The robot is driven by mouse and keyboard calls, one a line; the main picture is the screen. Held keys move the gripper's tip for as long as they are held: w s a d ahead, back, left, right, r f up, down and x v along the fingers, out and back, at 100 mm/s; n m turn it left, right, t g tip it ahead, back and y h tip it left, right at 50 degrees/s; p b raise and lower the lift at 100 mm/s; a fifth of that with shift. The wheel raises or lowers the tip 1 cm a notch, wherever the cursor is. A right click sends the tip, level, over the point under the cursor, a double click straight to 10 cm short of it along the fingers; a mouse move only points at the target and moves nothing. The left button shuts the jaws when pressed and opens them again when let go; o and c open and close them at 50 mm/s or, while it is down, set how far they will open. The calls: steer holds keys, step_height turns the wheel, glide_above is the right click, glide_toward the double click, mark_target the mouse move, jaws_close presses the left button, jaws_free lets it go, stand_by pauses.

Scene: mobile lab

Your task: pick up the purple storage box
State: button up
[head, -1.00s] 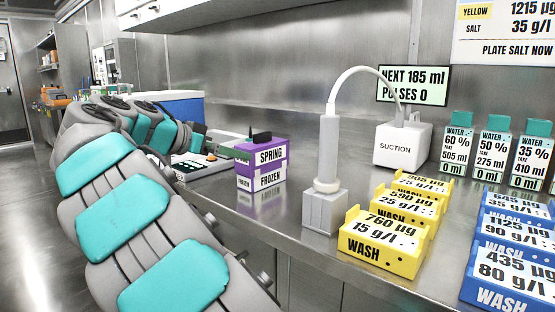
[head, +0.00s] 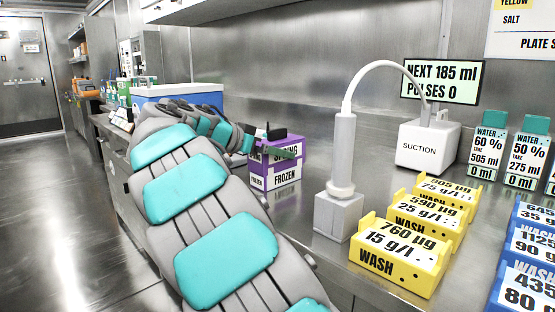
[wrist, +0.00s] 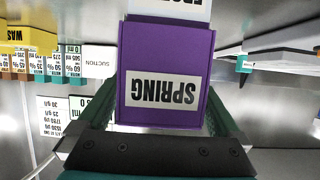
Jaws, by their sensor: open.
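The purple storage box (head: 289,158) stands on the steel counter, with white labels reading SPRING and FROZEN. In the wrist view the box (wrist: 165,50) fills the upper middle, its SPRING label upside down. My gripper (head: 276,146) is at the upper part of the box in the head view, a green finger crossing in front of the SPRING label. In the wrist view my gripper (wrist: 162,112) is open, with one green finger on each side of the box's near end. I cannot tell whether either finger touches it.
A white suction stand (head: 343,155) with a curved tube is right of the box. Yellow wash blocks (head: 402,254) and blue blocks (head: 528,285) lie farther right. A suction unit (head: 428,147) stands behind. A blue-and-white container (head: 178,94) is at the back left. The floor at left is clear.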

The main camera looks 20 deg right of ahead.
steer(key=shift+x, duration=0.85)
steer(key=c, duration=1.5)
steer(key=shift+c, duration=0.4)
steer(key=shift+r, duration=0.2)
